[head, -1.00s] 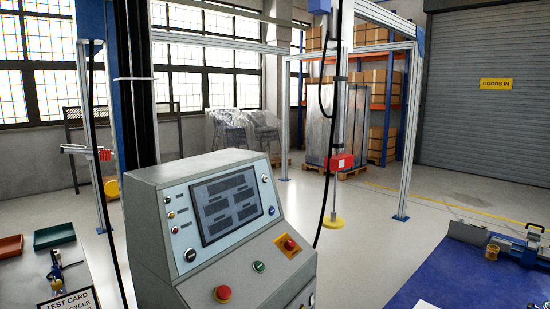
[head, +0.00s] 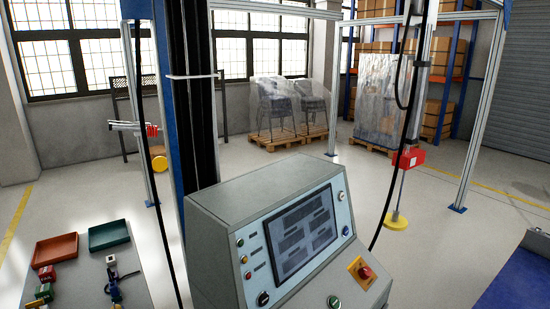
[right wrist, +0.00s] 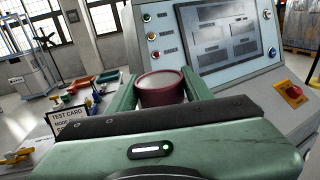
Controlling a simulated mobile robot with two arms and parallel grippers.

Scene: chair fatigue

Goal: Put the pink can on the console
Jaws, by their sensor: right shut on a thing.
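The pink can (right wrist: 163,98), dark pink with a pale top, is held between the two green fingers of my right gripper (right wrist: 162,86) in the right wrist view. My right gripper is shut on it. The grey console (head: 228,222) with its screen and buttons stands in the lower middle of the head view. In the right wrist view the console's panel (right wrist: 245,72) rises behind and to the right of the can. I cannot tell the gap between can and console. My left gripper is in neither view, and the right one is outside the head view.
A table at left holds a red tray (head: 56,250), a green tray (head: 109,235) and small items. A black column (head: 190,100) stands behind the console. A blue-topped table (head: 512,285) is at right. A test card sign (right wrist: 66,122) stands left of the can.

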